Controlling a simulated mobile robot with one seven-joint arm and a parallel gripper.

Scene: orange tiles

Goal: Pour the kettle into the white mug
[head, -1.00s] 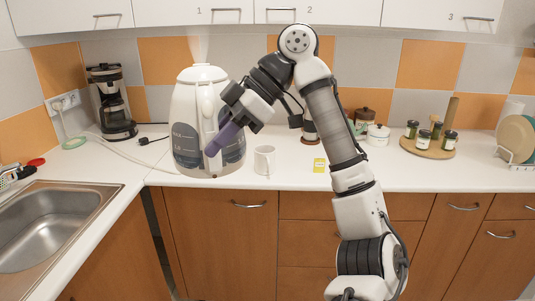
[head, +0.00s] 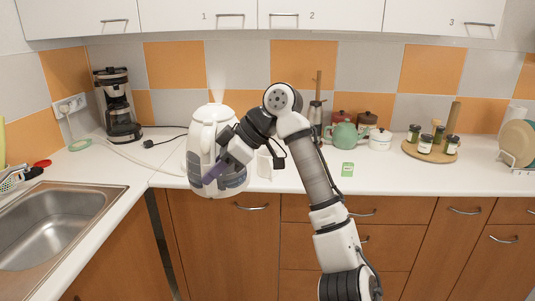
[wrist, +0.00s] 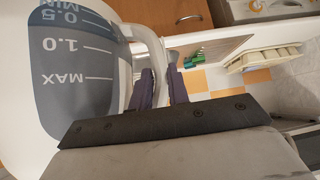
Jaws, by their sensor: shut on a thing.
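The white kettle (head: 200,140) is left of centre in the head view, with grey level windows low on its sides. Faint steam rises above it. Its base overlaps the counter's front edge in the picture; I cannot tell whether it touches the counter. My gripper (head: 212,173) is at the kettle's handle. In the wrist view the handle (wrist: 157,62) runs between the purple fingers (wrist: 160,92), and the level window (wrist: 75,75) fills the left. The gripper is shut on the handle. The white mug (head: 265,164) stands just right of the kettle, partly hidden by my arm.
The sink (head: 60,225) is at the lower left. A coffee maker (head: 118,105) stands behind left. A green teapot (head: 345,137), a white pot (head: 380,139) and a round board of jars (head: 430,152) stand right. A small green packet (head: 347,169) lies on the counter.

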